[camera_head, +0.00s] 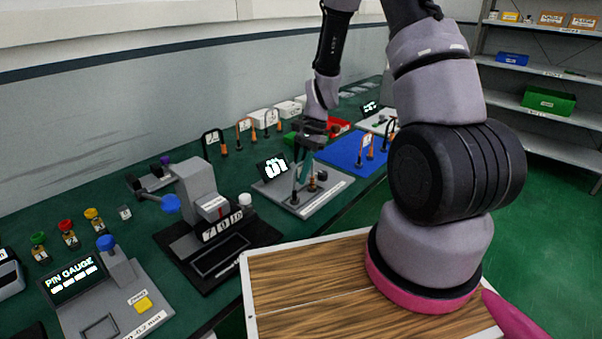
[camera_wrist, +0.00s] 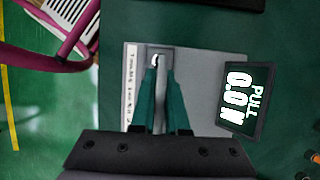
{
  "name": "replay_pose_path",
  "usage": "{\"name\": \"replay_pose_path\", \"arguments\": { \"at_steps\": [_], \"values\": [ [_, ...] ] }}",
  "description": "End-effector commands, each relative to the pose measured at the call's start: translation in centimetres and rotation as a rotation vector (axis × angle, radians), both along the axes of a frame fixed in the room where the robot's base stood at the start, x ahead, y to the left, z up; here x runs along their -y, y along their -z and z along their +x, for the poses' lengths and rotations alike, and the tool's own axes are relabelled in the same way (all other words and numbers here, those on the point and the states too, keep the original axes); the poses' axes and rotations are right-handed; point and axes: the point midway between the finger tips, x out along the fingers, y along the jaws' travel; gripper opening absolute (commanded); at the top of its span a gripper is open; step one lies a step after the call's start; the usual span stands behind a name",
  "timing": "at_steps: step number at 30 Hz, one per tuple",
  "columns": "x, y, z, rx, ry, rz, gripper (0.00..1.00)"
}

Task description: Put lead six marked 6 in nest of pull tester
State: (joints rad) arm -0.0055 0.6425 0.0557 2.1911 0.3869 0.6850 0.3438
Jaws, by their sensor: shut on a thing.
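The pull tester is a grey plate (camera_head: 332,189) with a tilted screen (camera_head: 273,167) on the green bench. In the wrist view its plate (camera_wrist: 205,75) lies below my fingers, and its screen (camera_wrist: 245,100) reads PULL and about 0.01 N. My gripper (camera_wrist: 160,68), with teal fingers, points down over the tester plate, near its labelled edge. It also shows over the tester in the head view (camera_head: 303,172). The fingers are close together on a thin piece, apparently the lead, mostly hidden by them. Its mark 6 cannot be read. Contact with the nest cannot be told.
A grey press (camera_head: 198,190) and a pin gauge station (camera_head: 120,270) stand left of the tester. Leads stand along the back, including a black one (camera_head: 205,140). A blue mat (camera_head: 345,152) with more leads lies to the right. A wooden-topped surface (camera_head: 290,290) is in front.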

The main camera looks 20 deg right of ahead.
Motion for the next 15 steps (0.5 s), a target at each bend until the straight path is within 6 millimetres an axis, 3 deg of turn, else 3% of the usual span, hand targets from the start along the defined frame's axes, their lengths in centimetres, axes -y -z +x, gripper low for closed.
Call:
{"name": "replay_pose_path", "arguments": {
  "at_steps": [1, 3, 15],
  "values": [
    [0.0, 0.04, 0.01, 0.0, 0.0, 0.0, 0.24],
    [0.0, 0.02, 0.0, 0.0, 0.0, 0.0, 0.42],
    [0.13, -0.65, 0.12, 0.001, 0.0, 0.001, 0.42]
  ]
}}
